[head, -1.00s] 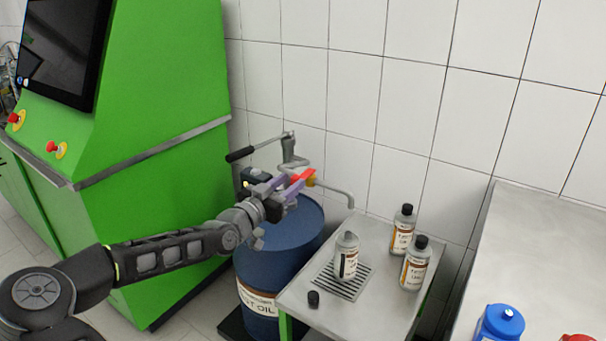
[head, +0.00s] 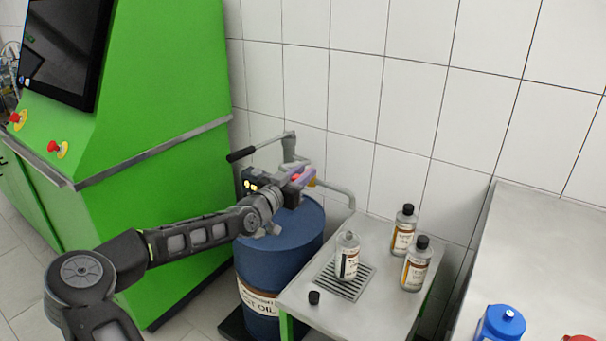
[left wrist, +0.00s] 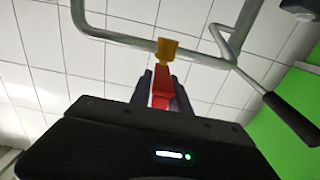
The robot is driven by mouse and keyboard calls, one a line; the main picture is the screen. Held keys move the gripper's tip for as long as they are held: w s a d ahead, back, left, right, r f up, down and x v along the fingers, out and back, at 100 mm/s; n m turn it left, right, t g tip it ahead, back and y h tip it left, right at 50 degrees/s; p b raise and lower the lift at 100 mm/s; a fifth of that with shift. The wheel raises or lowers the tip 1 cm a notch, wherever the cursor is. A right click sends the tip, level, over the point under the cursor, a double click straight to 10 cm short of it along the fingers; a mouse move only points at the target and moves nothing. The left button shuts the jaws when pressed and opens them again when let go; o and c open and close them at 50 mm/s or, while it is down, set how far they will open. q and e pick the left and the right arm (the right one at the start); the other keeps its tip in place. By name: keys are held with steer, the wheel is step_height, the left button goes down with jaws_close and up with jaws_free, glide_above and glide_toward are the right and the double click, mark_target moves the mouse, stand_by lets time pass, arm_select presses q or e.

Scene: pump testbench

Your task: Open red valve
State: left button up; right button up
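The red valve has a red lever (head: 296,177), on the pipe above the blue drum. In the left wrist view the red lever (left wrist: 161,86) lies between my two purple fingers, below a yellow fitting (left wrist: 167,49) on the grey pipe. My left gripper (head: 300,176) is at the lever; its fingers hide most of it in the head view. In the left wrist view the fingers (left wrist: 160,92) sit close against both sides of the lever and appear shut on it. My right gripper is not in view.
The pump's black-gripped crank handle (head: 242,154) is just behind my left gripper. The blue drum (head: 280,243) stands below. A metal table (head: 385,305) at right holds several bottles and a black cap. A green cabinet (head: 165,190) stands at left, a tiled wall behind.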

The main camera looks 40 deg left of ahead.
arm_select(q)
jaws_close()
stand_by(1.0)
